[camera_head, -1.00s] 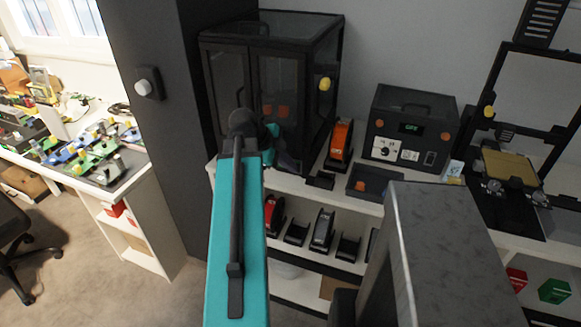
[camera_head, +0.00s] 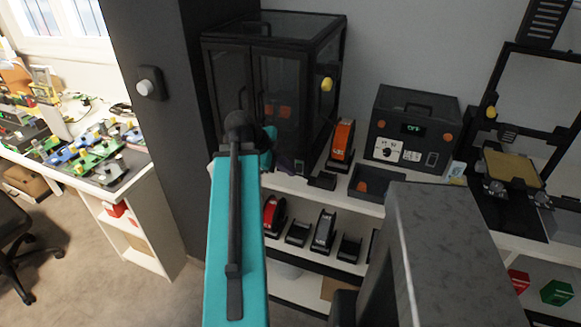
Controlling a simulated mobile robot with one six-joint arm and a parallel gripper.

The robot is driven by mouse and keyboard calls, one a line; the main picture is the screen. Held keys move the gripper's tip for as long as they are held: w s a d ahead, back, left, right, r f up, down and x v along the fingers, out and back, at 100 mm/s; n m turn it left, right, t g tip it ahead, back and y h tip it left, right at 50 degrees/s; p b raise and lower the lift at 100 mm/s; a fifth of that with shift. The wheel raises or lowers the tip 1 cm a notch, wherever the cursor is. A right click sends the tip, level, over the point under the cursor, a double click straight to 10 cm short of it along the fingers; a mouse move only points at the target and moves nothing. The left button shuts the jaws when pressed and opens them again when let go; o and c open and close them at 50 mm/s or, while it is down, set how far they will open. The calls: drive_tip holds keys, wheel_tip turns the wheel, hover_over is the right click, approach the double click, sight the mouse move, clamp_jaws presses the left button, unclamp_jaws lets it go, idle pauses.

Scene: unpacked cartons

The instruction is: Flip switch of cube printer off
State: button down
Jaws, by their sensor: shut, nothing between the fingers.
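A black box-shaped enclosure with glass doors (camera_head: 228,85), which looks like the cube printer, stands on the white shelf unit against the wall. My gripper (camera_head: 288,163) is small and dark at the arm's far end, close to the enclosure's lower front. It is shut and empty, and partly hidden by the arm. I cannot tell whether it touches the enclosure.
A dark box with a green display (camera_head: 413,128), seemingly reading OFF, stands to the right. An orange spool (camera_head: 342,140) and a dark tray (camera_head: 368,183) stand between. An open-frame printer (camera_head: 508,170) is far right. A dark column (camera_head: 165,130) is left. Several spools fill the lower shelf.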

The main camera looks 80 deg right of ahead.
drive_tip(key=a+b+v, duration=0.1)
drive_tip(key=b+v, duration=0.1)
drive_tip(key=v, duration=0.8)
idle(0.3)
